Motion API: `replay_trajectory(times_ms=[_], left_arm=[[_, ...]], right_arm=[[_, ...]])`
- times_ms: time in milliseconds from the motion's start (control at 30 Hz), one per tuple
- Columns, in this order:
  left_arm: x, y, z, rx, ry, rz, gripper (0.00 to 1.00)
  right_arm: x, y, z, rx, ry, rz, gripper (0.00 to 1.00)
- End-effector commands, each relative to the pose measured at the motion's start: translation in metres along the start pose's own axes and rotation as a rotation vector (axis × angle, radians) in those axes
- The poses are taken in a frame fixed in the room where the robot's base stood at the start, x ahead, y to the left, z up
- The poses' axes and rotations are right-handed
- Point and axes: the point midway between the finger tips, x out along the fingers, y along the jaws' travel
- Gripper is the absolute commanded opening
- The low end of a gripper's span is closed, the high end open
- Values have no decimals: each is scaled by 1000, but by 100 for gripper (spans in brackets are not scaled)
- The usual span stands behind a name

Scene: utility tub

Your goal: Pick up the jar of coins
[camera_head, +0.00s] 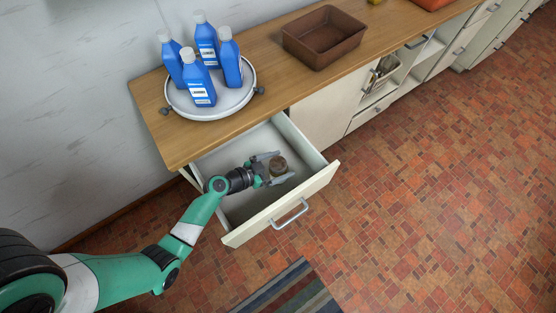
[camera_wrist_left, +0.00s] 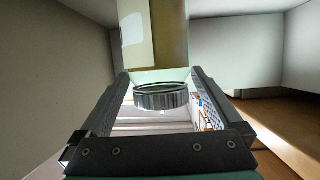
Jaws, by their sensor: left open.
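The jar (camera_head: 278,164) is a small, dark, brownish round thing in the open drawer (camera_head: 318,185). In the left wrist view the jar (camera_wrist_left: 153,45) shows a tan body with a pale label patch and a dark ridged lid (camera_wrist_left: 162,98). Its contents cannot be made out. My left gripper (camera_head: 277,168) reaches into the drawer with its fingers open, one on each side of the jar. In the left wrist view the gripper (camera_wrist_left: 160,78) has the lid between its fingers; whether they touch the jar is unclear. My right gripper is not in view.
The drawer walls and front with its handle (camera_head: 290,214) surround my gripper. On the counter above stand several blue bottles (camera_head: 198,85) on a round white tray (camera_head: 239,103) and a brown bin (camera_head: 325,40). A striped rug (camera_head: 287,292) lies on the open brick floor.

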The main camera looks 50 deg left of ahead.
Motion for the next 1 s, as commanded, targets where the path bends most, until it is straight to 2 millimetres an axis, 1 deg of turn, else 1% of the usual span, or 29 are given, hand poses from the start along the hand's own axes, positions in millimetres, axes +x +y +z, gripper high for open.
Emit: replay_trajectory(times_ms=[33, 133, 367, 467, 600, 867, 900, 933, 1000], left_arm=[[10, 0, 2, 2, 0, 4, 100], [21, 0, 1, 1, 0, 2, 100], [23, 0, 0, 0, -1, 0, 100], [22, 0, 0, 0, -1, 0, 84], [22, 0, 0, 0, 0, 0, 59], [22, 0, 0, 0, 0, 0, 12], [22, 0, 0, 0, 0, 0, 5], [22, 0, 0, 0, 0, 0, 0], [22, 0, 0, 0, 0, 0, 0]], right_arm=[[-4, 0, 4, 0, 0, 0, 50], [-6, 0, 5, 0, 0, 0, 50], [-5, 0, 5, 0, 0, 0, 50], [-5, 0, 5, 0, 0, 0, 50], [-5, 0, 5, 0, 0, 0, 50], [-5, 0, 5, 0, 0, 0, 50], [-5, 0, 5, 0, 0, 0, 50], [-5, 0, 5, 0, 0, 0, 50], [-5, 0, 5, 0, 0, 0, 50]])
